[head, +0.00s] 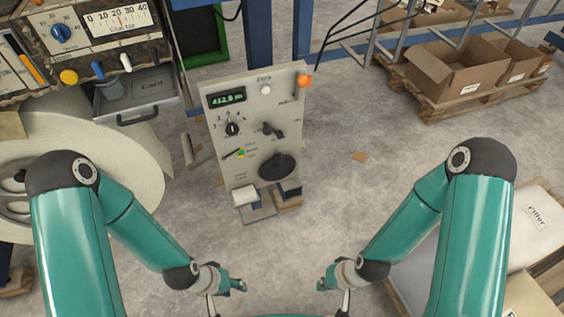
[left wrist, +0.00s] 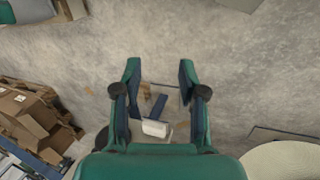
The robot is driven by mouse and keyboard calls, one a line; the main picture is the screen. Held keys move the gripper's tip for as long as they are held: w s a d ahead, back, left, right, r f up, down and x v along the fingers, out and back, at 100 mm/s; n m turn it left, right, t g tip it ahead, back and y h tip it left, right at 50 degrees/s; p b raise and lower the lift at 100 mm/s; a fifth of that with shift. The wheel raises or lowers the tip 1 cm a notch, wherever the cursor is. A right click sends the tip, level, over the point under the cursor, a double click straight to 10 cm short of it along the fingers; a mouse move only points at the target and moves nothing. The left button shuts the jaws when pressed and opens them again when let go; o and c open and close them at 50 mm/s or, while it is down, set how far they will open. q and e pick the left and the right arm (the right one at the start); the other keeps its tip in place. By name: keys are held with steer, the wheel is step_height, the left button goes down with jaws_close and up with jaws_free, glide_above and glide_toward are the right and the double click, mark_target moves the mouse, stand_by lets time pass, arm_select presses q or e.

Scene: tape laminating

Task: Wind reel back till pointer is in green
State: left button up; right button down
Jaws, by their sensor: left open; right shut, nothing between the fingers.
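A grey control panel (head: 215,115) stands upright in the middle of the head view, with a lit green readout (head: 226,98). A black round hand knob (head: 277,167) sits at its lower right. To its left is a small dark pointer (head: 231,154) beside a green and yellow mark (head: 241,153); whether its tip lies in the green is too small to tell. My left gripper (head: 239,286) is low in front of the panel, apart from it; in the left wrist view (left wrist: 160,78) its fingers are spread and empty. My right gripper (head: 323,286) is shut and empty, also apart from the panel.
A large pale roll (head: 120,150) and a dial unit (head: 117,19) stand left. Cardboard boxes (head: 457,70) lie on a pallet at right.

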arm_select(q)
steer(key=shift+o, duration=0.3)
steer(key=shift+o, duration=0.3)
steer(key=shift+w+f, duration=0.1)
steer(key=n+t+y+b, duration=0.5)
steer(key=n+t+b, duration=0.3)
steer(key=t+b, duration=1)
glide_toward(282, 167)
steer(key=w+g+b, duration=0.1)
steer(key=w+b, duration=0.1)
steer(key=w, duration=0.1)
steer(key=w+g+b, duration=0.1)
steer(key=w+b, duration=0.2)
steer(key=w+g+b, duration=0.1)
steer(key=w+b, duration=0.2)
steer(key=w, duration=0.1)
steer(key=shift+a+g, duration=0.3)
steer(key=shift+g, duration=0.1)
steer(key=shift+w+b, duration=0.35)
steer(key=shift+w, duration=0.4)
